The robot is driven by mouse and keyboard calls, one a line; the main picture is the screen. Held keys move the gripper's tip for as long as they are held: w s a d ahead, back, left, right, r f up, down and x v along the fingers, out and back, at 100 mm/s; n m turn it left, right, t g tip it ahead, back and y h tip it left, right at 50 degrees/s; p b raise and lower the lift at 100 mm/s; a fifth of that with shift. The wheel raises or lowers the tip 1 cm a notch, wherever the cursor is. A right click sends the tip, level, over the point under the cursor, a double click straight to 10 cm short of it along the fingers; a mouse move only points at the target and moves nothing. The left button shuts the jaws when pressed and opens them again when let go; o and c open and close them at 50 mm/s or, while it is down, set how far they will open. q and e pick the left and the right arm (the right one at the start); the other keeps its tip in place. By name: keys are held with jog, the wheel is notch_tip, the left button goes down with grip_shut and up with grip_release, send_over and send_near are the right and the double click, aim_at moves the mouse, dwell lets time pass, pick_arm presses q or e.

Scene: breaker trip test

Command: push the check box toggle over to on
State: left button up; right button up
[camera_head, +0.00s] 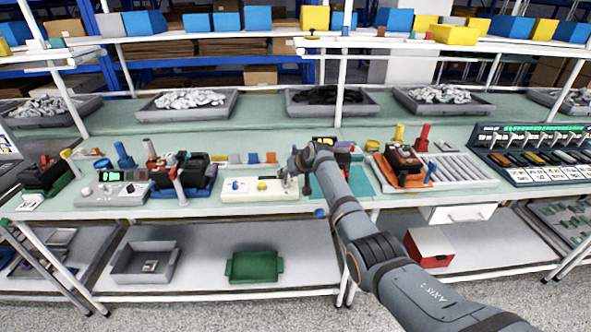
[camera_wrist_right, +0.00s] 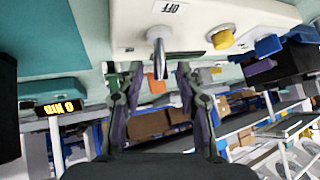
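The check box (camera_head: 258,195) is a cream-white box at the front edge of the bench. It carries a blue knob (camera_head: 236,185) and a yellow knob (camera_head: 262,186). My right gripper (camera_head: 287,182) is at its right end. In the right wrist view the check box (camera_wrist_right: 125,25) appears upside down, with a grey toggle lever (camera_wrist_right: 157,42) beside an OFF label (camera_wrist_right: 170,8). The right gripper (camera_wrist_right: 157,78) is open, its fingers apart on either side of the lever's line. No contact with the lever can be made out. My left gripper is not in view.
A grey control box (camera_head: 112,194) stands to the left on the bench. A teal mat (camera_head: 358,180) and a roller tray (camera_head: 460,170) lie to the right. A breaker panel (camera_head: 535,172) is at the far right. Grey bins (camera_head: 187,113) stand behind.

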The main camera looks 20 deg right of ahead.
jog(key=v, duration=1)
jog(key=shift+s, duration=0.1)
